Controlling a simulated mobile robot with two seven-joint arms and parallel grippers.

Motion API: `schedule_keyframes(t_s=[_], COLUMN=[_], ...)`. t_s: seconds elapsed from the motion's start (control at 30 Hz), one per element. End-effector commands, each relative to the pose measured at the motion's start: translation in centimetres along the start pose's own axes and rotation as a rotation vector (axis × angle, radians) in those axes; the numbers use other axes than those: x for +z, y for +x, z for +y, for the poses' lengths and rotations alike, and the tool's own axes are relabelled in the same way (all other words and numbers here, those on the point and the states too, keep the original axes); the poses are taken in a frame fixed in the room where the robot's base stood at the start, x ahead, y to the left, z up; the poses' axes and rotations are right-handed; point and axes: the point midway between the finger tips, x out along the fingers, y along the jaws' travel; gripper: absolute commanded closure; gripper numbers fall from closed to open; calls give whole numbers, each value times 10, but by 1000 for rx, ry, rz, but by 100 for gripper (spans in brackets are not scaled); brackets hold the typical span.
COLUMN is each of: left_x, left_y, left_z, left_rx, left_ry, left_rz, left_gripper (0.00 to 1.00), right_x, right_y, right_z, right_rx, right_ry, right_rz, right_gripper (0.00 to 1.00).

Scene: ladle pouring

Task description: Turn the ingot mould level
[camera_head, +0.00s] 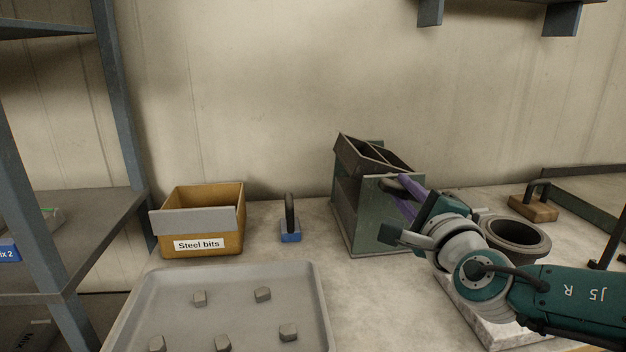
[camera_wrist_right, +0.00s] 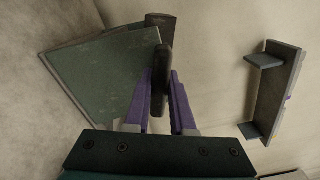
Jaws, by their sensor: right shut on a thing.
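The ingot mould (camera_head: 362,152) is a dark grey open trough with a divider, set in a green-grey stand (camera_head: 385,218). It sits tilted in the head view, its top sloping down to the right. My right gripper (camera_head: 402,192) reaches in from the right, its purple fingers shut on the mould's dark handle at the stand's near right side. In the right wrist view the handle (camera_wrist_right: 158,65) stands between the purple fingers, beside the stand's green side plate (camera_wrist_right: 105,75). The gripper hides part of the handle. My left gripper is not in view.
A "Steel bits" box (camera_head: 205,243) and a blue-based handled tool (camera_head: 290,232) stand left of the stand. A grey tray (camera_head: 300,280) with several bits lies in front. A round dark pot (camera_head: 516,236) is close to my right wrist. The wall is behind.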

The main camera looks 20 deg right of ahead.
Motion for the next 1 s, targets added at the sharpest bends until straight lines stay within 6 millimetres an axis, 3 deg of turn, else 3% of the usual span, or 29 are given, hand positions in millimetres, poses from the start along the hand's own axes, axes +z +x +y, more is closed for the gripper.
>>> schedule_keyframes(t_s=[0.5,1.0], left_x=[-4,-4], left_y=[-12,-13], left_z=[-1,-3], left_rx=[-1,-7], left_ry=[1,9], left_rz=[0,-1], left_gripper=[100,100], right_x=[1,0], right_y=[0,0], right_z=[-1,0], right_rx=[-2,-2], right_ry=[-323,-379], right_rz=[-1,-1], right_gripper=[100,100])
